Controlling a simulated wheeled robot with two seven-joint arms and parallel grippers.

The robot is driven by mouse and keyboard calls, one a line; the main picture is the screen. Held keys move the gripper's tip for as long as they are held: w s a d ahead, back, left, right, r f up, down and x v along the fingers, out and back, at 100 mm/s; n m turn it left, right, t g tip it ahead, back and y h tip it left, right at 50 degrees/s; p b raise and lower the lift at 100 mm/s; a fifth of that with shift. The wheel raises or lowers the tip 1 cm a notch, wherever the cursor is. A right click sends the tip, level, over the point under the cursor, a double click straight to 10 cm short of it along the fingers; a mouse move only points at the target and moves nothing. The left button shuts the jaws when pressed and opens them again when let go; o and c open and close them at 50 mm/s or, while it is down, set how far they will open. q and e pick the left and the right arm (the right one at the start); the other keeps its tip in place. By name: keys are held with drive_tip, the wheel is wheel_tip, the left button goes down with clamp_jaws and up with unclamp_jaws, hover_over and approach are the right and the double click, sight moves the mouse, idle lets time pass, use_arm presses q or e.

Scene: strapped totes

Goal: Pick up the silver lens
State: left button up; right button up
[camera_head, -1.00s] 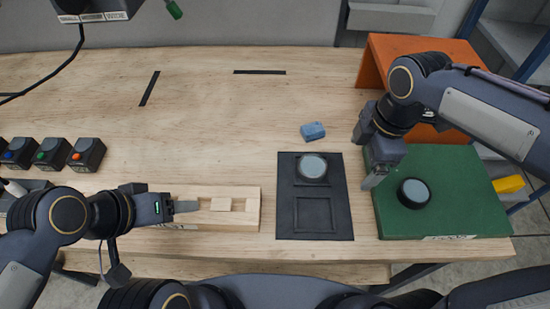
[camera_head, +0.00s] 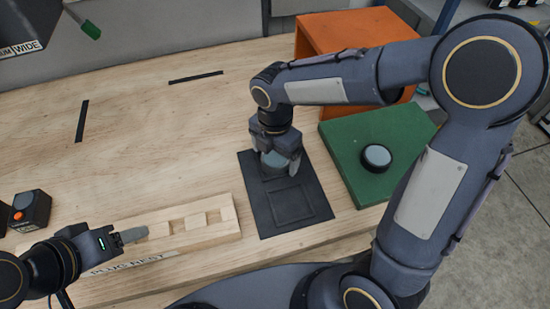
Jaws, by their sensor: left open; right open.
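The silver-rimmed lens (camera_head: 273,160) sits in the upper recess of a black tray (camera_head: 315,215). My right gripper (camera_head: 275,165) is open and reaches down over this lens, with its fingers at the lens's sides. The gripper hides part of the lens, and I cannot tell whether the fingers touch it. A second lens with a black rim (camera_head: 376,157) lies on the green mat (camera_head: 400,122). My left gripper (camera_head: 135,235) is open at the left end of the wooden rest, away from both lenses.
The wooden plug rest (camera_head: 190,235) lies left of the tray. The tray's lower recess (camera_head: 290,204) is empty. An orange box (camera_head: 335,35) stands behind the green mat. A dark button box (camera_head: 30,210) is at the left. The table's middle is clear.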

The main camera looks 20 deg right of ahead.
drive_tip(key=c, duration=1.1)
drive_tip(key=shift+c, duration=0.6)
drive_tip(key=shift+r, duration=0.1)
